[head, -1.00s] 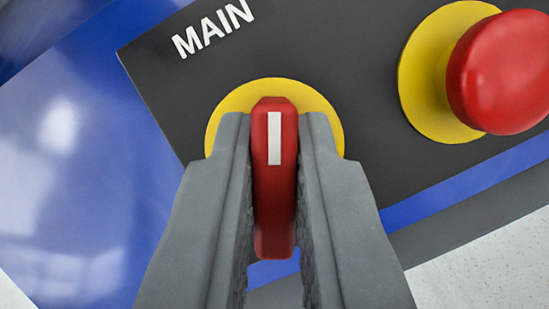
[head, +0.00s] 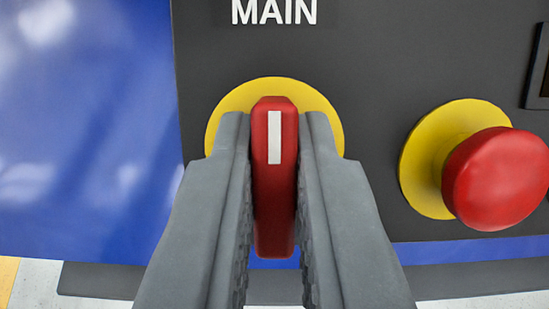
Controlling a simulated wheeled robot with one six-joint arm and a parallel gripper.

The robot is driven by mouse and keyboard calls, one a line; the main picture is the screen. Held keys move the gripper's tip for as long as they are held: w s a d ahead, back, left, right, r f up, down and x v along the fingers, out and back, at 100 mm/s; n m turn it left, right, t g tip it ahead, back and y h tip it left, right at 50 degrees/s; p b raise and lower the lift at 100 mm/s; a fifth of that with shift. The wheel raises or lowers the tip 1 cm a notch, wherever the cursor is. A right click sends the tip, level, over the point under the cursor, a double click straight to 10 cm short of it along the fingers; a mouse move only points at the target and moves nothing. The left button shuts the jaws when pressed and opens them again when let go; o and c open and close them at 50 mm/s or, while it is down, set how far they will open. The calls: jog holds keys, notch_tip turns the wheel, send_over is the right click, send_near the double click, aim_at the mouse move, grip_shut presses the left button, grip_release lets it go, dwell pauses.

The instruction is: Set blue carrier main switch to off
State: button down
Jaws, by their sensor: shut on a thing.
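The main switch is a red handle (head: 274,205) with a white mark on a round yellow plate (head: 325,118). It sits on the dark panel of the blue carrier (head: 85,120), under the white word MAIN (head: 274,12). The handle stands upright relative to the panel, with its white mark at the top, toward the word. My gripper (head: 275,140) is shut on the handle, one grey finger along each side. The fingers hide the lower left and lower right of the yellow plate. No off marking is visible.
A red mushroom button (head: 497,178) on a yellow disc (head: 420,160) sticks out to the right of the switch, clear of my fingers. Part of a dark framed element (head: 538,75) shows at the right edge. Pale floor shows along the bottom.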

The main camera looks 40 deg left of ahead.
jog(key=c, duration=1.5)
grip_release()
jog(key=v, duration=1.7)
jog(key=shift+s+d, duration=0.2)
jog(key=shift+d, duration=0.05)
jog(key=s+a+r+m+t+h, duration=0.15)
jog(key=s+r, duration=0.25)
jog(key=r, duration=0.7)
jog(key=s+a+r+m+t+h, duration=0.1)
jog(key=s+r+t+h, duration=0.25)
jog(key=r, duration=0.65)
jog(key=s+a+r+m+t+h, duration=0.1)
jog(key=s+r, duration=0.3)
jog(key=r, duration=0.7)
jog(key=s+a+r+m, duration=0.1)
jog(key=s+r, duration=0.3)
jog(key=s, duration=0.5)
jog(key=s+a+r+m+t, duration=0.1)
jog(key=s+a+r, duration=0.2)
jog(key=s, duration=0.6)
jog(key=s+a+r+m+h, duration=0.1)
jog(key=s+r, duration=0.4)
jog(key=s, duration=0.5)
jog(key=shift+a+m, duration=0.35)
jog(key=shift+a, duration=0.05)
